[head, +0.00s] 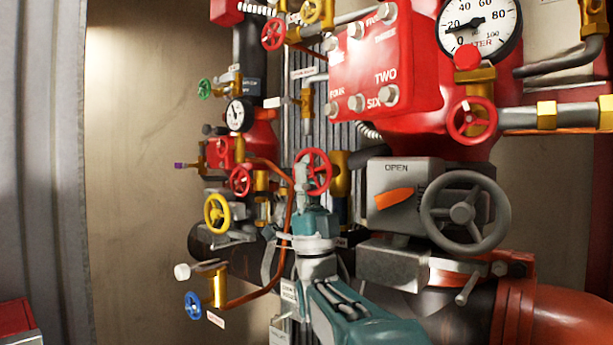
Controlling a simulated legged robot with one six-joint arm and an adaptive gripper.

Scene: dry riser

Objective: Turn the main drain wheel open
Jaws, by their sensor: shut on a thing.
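A red handwheel (322,163), which I take to be the main drain wheel, stands at the centre of the head view in front of a brass valve body (341,174). My gripper (304,175) reaches up from below, with my teal and grey arm behind it. Its fingers are shut on the left part of the wheel's rim. The fingers and wrist hide the wheel's left and lower parts. No label for this wheel is readable.
A large grey handwheel (465,213) and a grey box marked OPEN (402,190) stand close to the right. An orange-red pipe (575,320) runs below. A thin copper tube (286,215) passes left of my wrist. Smaller yellow (217,214) and blue (193,305) wheels lie further left.

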